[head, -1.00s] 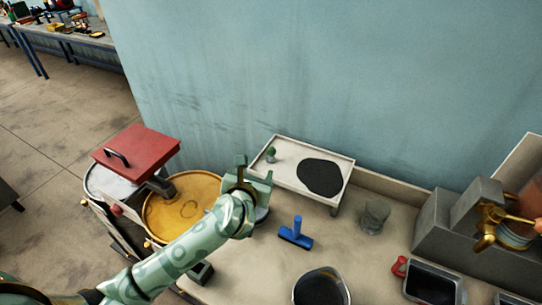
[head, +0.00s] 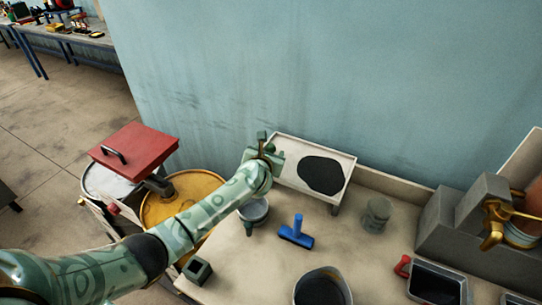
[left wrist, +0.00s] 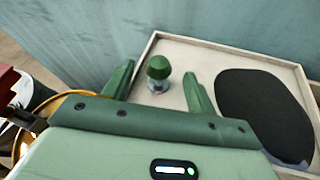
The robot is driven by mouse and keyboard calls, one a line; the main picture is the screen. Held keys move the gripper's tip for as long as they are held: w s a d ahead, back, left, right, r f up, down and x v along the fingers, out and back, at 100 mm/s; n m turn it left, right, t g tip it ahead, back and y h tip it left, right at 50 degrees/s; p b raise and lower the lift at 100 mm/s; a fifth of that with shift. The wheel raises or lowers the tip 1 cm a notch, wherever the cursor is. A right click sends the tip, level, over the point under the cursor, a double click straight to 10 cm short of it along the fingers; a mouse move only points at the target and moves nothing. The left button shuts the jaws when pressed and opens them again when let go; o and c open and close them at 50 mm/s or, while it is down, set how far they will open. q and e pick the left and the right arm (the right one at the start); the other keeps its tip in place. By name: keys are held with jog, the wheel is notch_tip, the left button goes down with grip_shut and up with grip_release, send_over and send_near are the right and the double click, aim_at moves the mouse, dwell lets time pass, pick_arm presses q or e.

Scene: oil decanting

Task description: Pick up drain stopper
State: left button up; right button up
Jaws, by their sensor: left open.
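The drain stopper (left wrist: 158,70), a green knob on a small metal stem, stands upright on the pale tray (left wrist: 170,50) in the left wrist view. My left gripper (left wrist: 161,80) is open, with a green finger on each side of the stopper in that view; the fingers look apart from it. In the head view my left gripper (head: 269,147) is over the tray's left end and hides the stopper there. My right gripper is not in view.
A black patch (head: 322,175) covers part of the tray's right side. A blue T-shaped tool (head: 296,233), a grey pot (head: 254,210), a glass (head: 376,215) and a dark round pan (head: 321,288) are on the bench. A yellow drum (head: 180,196) is at the left.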

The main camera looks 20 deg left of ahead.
pick_arm(q)
jog(key=shift+x, duration=0.75)
jog(key=shift+s, duration=0.1)
jog(key=c, duration=1.1)
